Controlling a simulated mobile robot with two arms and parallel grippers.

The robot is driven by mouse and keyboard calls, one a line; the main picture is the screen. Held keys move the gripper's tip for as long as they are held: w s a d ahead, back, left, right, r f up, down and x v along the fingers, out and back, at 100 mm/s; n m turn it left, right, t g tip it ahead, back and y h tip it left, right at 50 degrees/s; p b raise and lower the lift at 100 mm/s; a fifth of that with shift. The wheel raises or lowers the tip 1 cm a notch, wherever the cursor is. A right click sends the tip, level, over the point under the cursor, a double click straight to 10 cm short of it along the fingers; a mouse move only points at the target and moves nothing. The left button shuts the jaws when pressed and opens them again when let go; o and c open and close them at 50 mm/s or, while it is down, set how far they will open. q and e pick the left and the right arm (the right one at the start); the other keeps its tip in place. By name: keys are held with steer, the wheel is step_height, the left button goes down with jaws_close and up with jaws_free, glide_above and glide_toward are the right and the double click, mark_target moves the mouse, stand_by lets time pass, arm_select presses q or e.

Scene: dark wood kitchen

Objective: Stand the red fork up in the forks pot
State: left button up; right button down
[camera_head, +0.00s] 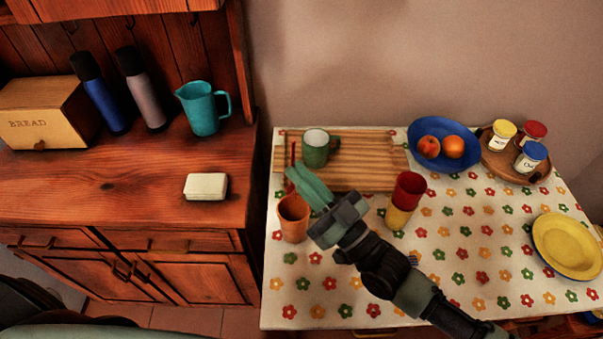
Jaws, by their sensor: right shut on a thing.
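The red fork (293,158) is a thin red upright shape near the left edge of the flowered table. My right gripper (294,176) reaches in from the lower right and is shut on it. An orange-brown pot (293,224) stands on the table just below the fingertips in the picture. The fork's lower part is hidden or too small to make out, so I cannot tell whether it is inside the pot. No label shows on the pot. My left gripper is not in view.
A slatted wooden board (370,175) with a green mug (316,150) lies behind the gripper. A red cup (410,188) and yellow cup (398,217) stand close to the right of my gripper. A blue fruit bowl (424,128) is farther back. The table's front middle is clear.

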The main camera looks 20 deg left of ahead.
mark_target(292, 192)
steer(key=shift+f+b, duration=3.3)
steer(key=shift+f, duration=0.85)
steer(key=c, duration=1.5)
jaws_free()
steer(key=shift+v, duration=1.2)
steer(key=s+d+p, duration=0.2)
steer(key=s+d, duration=0.4)
steer(key=d, duration=0.5)
steer(key=shift+f, duration=0.15)
